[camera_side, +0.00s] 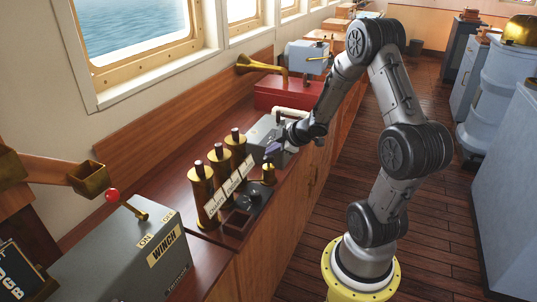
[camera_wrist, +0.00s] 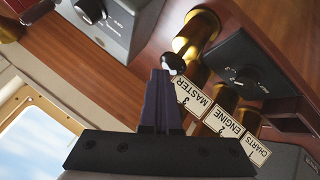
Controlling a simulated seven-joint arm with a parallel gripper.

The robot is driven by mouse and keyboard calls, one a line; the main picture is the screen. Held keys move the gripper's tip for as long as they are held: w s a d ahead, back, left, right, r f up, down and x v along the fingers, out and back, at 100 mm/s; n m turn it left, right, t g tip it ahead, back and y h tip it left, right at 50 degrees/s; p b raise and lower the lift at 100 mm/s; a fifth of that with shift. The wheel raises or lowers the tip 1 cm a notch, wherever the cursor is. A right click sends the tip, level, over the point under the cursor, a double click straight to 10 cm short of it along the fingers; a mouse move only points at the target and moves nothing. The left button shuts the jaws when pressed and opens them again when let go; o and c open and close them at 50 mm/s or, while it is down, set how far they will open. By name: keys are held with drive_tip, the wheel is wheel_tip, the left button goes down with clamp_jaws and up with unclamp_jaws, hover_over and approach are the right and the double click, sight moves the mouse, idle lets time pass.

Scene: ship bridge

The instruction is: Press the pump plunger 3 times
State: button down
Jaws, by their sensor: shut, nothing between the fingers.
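What appears to be the pump is a small brass cylinder (camera_side: 268,174) on the wooden console, beside a dark dial box. Its brass body (camera_wrist: 197,35) also shows in the wrist view, with a dark, shiny knob (camera_wrist: 174,63) at its near end that looks like the plunger. My gripper (camera_side: 271,151) is shut and empty, pointing down just above the brass cylinder. In the wrist view its closed fingertips (camera_wrist: 160,73) appear right beside the knob. I cannot tell whether they touch it or how far the plunger is pressed.
Tall brass cylinders (camera_side: 200,188) with dark tops and white labels stand close by. The dial box (camera_side: 241,216) is in front. A grey box (camera_side: 262,129) lies behind my gripper, a red box (camera_side: 280,93) farther back, and the winch box (camera_side: 128,245) at the front left.

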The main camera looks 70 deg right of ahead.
sight(272, 158)
drive_tip(key=shift+f, duration=0.9)
idle(0.6)
drive_tip(key=shift+r, duration=2.05)
drive_tip(key=shift+r, duration=0.1)
wheel_tip(272, 158, up, 5)
drive_tip(key=shift+f, duration=0.1)
idle(2.1)
